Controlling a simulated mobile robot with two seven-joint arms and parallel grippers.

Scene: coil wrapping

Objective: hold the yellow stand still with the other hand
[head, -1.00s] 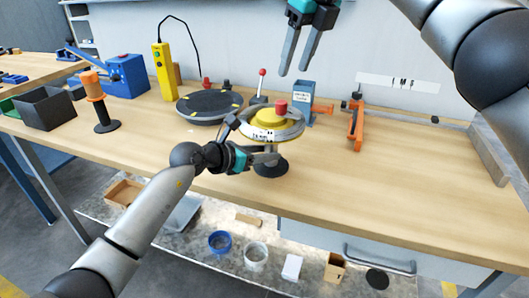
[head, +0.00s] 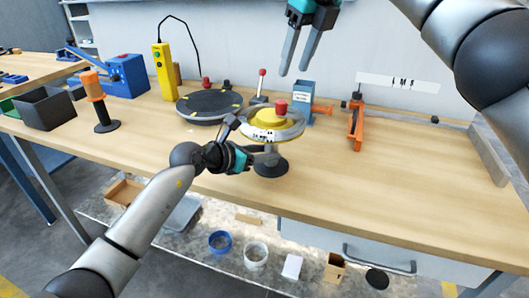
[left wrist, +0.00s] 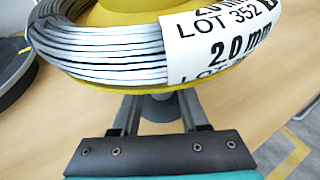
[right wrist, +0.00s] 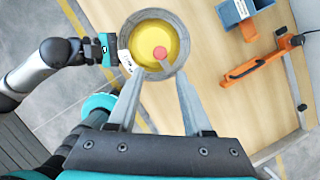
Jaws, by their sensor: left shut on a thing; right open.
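The yellow stand (head: 264,119) stands upright on the wooden bench, with a grey foot (head: 271,167) and a red knob (head: 281,105) on top. A coil of grey wire (left wrist: 100,50) with a white label (left wrist: 222,38) lies around it. My left gripper (head: 262,155) is low at the stand's front, below the coil, shut on the stand's stem, which shows between its fingers in the left wrist view (left wrist: 158,108). My right gripper (head: 297,60) is open and empty above and behind the stand. In the right wrist view the yellow stand (right wrist: 152,40) is seen from above.
A black turntable (head: 208,107) with yellow marks and a red-tipped lever (head: 261,80) stand behind. An orange clamp (head: 356,125) and blue box (head: 303,97) are to the right. An orange-handled tool (head: 98,95) is at left. The bench's right front is clear.

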